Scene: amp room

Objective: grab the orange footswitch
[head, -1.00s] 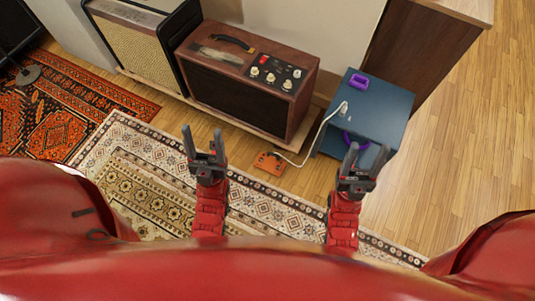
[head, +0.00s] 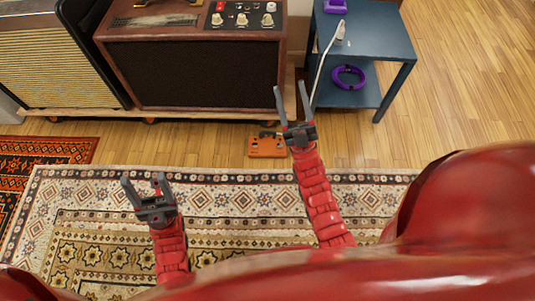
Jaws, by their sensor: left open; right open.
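The orange footswitch (head: 266,146) lies on the wood floor between the rug's far edge and the brown amp. A pale cable runs from near it up to the blue side table. My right gripper (head: 291,102) is open and empty, just right of the footswitch in the picture, and its wrist is close to the footswitch's right edge. I cannot tell its height above the floor. My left gripper (head: 146,188) is open and empty over the patterned rug, to the left of and nearer than the footswitch.
The brown amp (head: 205,75) stands on a low wooden board behind the footswitch. A cream-fronted amp (head: 55,70) is at left. The blue side table (head: 375,36) stands at right, with a purple ring (head: 348,77) on its lower shelf. The floor at far right is clear.

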